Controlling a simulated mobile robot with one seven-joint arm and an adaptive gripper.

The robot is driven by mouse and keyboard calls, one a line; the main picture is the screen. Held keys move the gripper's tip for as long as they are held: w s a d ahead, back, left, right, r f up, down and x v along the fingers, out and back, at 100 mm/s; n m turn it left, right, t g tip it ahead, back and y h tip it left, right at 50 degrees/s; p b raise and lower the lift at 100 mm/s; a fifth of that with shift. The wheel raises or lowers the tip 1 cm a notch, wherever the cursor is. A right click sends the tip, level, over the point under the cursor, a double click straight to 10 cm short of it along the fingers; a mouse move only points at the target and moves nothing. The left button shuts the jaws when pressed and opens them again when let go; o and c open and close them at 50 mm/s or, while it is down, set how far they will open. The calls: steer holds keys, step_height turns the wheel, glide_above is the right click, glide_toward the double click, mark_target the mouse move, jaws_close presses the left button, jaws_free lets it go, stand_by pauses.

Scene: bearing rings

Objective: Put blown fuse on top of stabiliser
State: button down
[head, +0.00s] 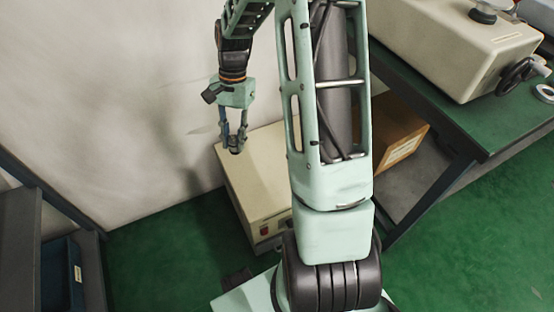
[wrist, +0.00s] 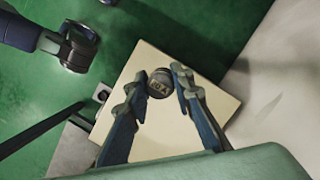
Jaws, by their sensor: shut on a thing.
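The stabiliser is a cream box (head: 255,192) standing on the green floor against the wall, with a red switch on its front. Its flat, bare top (wrist: 160,132) fills the middle of the wrist view. My gripper (head: 235,146) hangs above the rear left part of the box. The fuse is seen end-on over the stabiliser's top. The height of the gap beneath it is hard to judge.
A green-topped bench (head: 475,125) on the right carries a large cream machine (head: 455,45) and a white ring (head: 544,92). A cardboard box (head: 400,135) sits under the bench, beside the stabiliser. A dark shelf unit (head: 40,215) stands at left. Floor between is clear.

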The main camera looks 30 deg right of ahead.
steer(key=s+d+f+m+t+p, duration=0.1)
steer(key=s+d+f+m+t, duration=0.1)
steer(key=s+d+f+m, duration=0.55)
steer(key=s+d+f+m+t+p, duration=0.1)
steer(key=s+d+f+m+t, duration=0.25)
steer(key=s+d+m, duration=0.55)
steer(key=m+g+b, duration=0.1)
steer(key=m+b, duration=0.1)
glide_toward(286, 177)
steer(key=shift+w+a+f+n, duration=0.25)
steer(key=shift+a+f, duration=0.1)
steer(key=shift+a, duration=0.3)
steer(key=shift+w+d+f+b, duration=0.1)
steer(key=shift+f+b, duration=0.1)
steer(key=shift+f, duration=0.7)
steer(key=shift+w+f+b, duration=0.15)
steer(key=shift+f, duration=0.8)
steer(key=shift+f, duration=0.15)
steer(key=c, duration=1.7)
jaws_free()
